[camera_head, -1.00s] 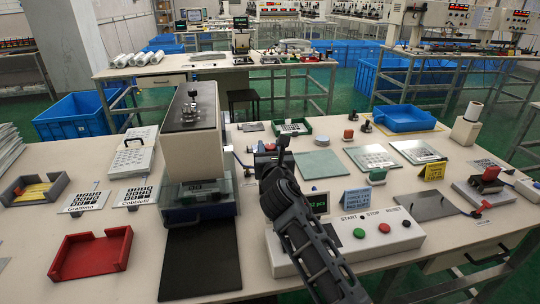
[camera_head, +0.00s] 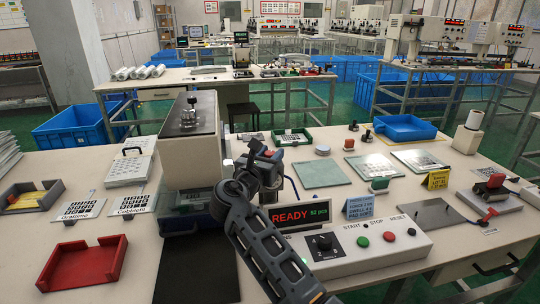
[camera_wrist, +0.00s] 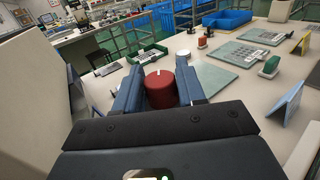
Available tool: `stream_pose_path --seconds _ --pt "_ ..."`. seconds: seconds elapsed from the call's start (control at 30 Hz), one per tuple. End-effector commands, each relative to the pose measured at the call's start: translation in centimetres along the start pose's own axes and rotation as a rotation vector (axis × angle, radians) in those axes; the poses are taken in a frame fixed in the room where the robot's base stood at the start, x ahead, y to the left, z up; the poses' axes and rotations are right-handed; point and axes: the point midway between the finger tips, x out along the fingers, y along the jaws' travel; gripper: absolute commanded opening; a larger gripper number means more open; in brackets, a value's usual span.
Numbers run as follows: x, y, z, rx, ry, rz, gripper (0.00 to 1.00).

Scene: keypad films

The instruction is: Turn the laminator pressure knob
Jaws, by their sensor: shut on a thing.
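The laminator (camera_head: 190,145), a tall white press with a dark top, stands left of centre in the head view. Its pale side fills the left of the wrist view (camera_wrist: 35,85). A red round knob with a white mark on top (camera_wrist: 160,88) sits between the two blue fingers of my gripper (camera_wrist: 158,82) in the wrist view. The gripper is shut on this knob. In the head view my gripper (camera_head: 264,156) is just right of the laminator, and only a little red shows there. The knob's base and mounting are hidden.
A red tray (camera_head: 85,262) lies front left. Glass plates (camera_head: 320,173) lie right of the gripper.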

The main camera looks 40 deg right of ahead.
Motion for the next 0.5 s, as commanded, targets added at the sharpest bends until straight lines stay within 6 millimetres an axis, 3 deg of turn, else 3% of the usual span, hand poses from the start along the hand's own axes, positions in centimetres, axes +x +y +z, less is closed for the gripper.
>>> stream_pose_path --seconds 0.37,0.4,0.5 --pt "-0.03 -0.03 -0.15 -0.002 0.002 -0.005 0.09" --pt "-0.02 -0.03 -0.15 -0.002 0.002 -0.005 0.42" --pt "-0.02 -0.02 -0.12 -0.002 0.002 -0.004 0.52"
